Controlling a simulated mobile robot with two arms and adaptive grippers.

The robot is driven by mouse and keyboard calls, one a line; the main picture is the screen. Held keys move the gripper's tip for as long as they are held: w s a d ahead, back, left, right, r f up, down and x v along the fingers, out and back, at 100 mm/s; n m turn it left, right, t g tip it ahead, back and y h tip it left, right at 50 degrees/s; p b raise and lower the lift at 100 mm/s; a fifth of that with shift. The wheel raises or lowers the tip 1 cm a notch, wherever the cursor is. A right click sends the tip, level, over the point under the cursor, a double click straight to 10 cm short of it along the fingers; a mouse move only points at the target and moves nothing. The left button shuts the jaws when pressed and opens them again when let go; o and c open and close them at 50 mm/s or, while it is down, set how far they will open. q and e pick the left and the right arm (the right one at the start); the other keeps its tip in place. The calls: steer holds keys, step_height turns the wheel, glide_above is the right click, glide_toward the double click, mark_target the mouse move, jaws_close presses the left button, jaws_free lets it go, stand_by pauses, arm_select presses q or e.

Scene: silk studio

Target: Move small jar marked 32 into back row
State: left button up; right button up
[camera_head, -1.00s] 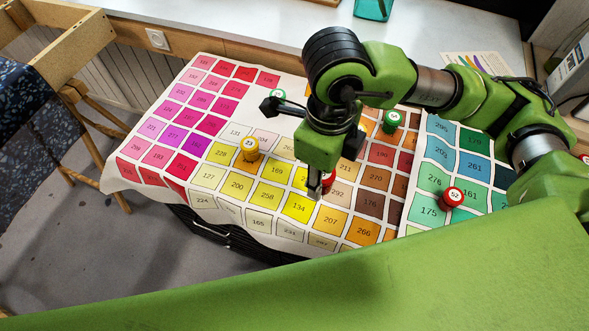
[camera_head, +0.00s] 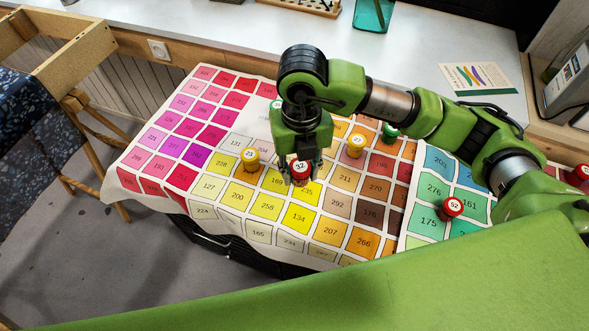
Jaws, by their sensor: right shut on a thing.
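The small jar marked 32 (camera_head: 300,168) has a red lid and a dark red body. I cannot tell whether the jar touches the cloth. Behind the gripper, part of a green-lidded jar (camera_head: 276,104) shows. A yellow-lidded jar (camera_head: 356,142) and a green-lidded jar (camera_head: 390,131) stand farther right. My left gripper is not in view.
The yellow jar marked 23 (camera_head: 249,158) stands to the left, close to the gripper. The red jar marked 52 (camera_head: 451,207) stands on the green squares. A red-lidded jar (camera_head: 580,175) is at the right edge. The colour-chart cloth (camera_head: 225,118) has free room at back left.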

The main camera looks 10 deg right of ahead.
steer(key=w+f, duration=0.2)
steer(key=f, duration=0.1)
steer(key=w+f, duration=0.3)
steer(key=shift+w+p, duration=0.1)
steer(key=shift+p, duration=0.3)
step_height(320, 180, down, 3)
steer(key=shift+r+p, duration=0.1)
steer(key=shift+p, duration=0.5)
steer(key=shift+w+f, duration=0.1)
steer(key=shift+f, duration=0.25)
steer(key=o, duration=1.1)
steer(key=shift+r, duration=0.15)
steer(key=shift+r, duration=0.2)
step_height(320, 180, up, 12)
steer(key=shift+f+b, duration=0.15)
steer(key=shift+b, duration=1)
